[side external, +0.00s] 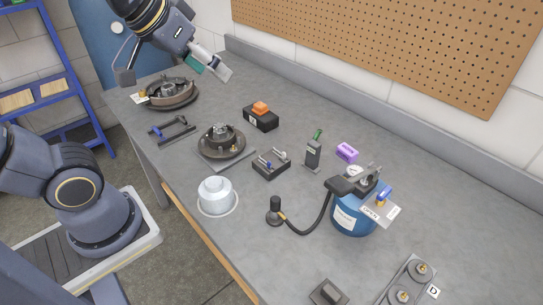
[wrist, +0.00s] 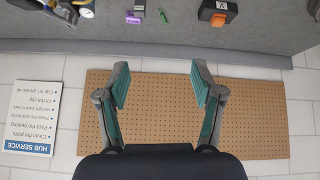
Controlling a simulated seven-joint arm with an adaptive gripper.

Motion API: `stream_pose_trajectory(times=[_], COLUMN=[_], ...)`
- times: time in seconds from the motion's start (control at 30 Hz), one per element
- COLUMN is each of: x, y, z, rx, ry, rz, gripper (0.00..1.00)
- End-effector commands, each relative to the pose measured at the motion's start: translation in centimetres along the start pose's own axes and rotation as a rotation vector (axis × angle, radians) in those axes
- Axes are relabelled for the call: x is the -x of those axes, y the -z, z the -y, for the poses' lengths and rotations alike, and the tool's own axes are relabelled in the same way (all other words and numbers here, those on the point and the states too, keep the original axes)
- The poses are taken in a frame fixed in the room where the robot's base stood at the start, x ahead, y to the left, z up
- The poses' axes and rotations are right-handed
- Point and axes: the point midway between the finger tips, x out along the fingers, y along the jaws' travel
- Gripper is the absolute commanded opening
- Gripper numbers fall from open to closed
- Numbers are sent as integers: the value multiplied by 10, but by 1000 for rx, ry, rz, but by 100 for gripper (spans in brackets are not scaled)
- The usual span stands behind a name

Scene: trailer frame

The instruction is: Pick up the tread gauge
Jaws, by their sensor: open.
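No object is clearly labelled as the tread gauge. A small dark upright piece with a green top (side external: 313,152) stands mid-bench and may be it, but I cannot tell for certain. A thin green piece (wrist: 163,15) shows at the top of the wrist view. A purple block (side external: 347,153) lies just to its right, and also shows in the wrist view (wrist: 133,18). My gripper (side external: 212,70) is high above the far part of the bench, well away from these. In the wrist view, its two teal-padded fingers (wrist: 160,82) are apart with nothing between them.
A blue canister with a hose (side external: 354,214) is at right. The pegboard (side external: 400,45) backs the bench.

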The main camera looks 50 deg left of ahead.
Motion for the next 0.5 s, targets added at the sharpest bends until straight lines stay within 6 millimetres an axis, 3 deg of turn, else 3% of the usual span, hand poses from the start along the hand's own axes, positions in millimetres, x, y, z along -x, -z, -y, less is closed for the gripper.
stream_pose_trajectory(times=[0.1,0.23,0.37,0.5], x=[-34,-91,-156,-208], y=[49,88,99,84], z=[-10,-27,-46,-61], rx=[30,37,13,-35], ry=[-12,-10,6,28], rz=[5,39,98,181], gripper=[67,67,67,67])
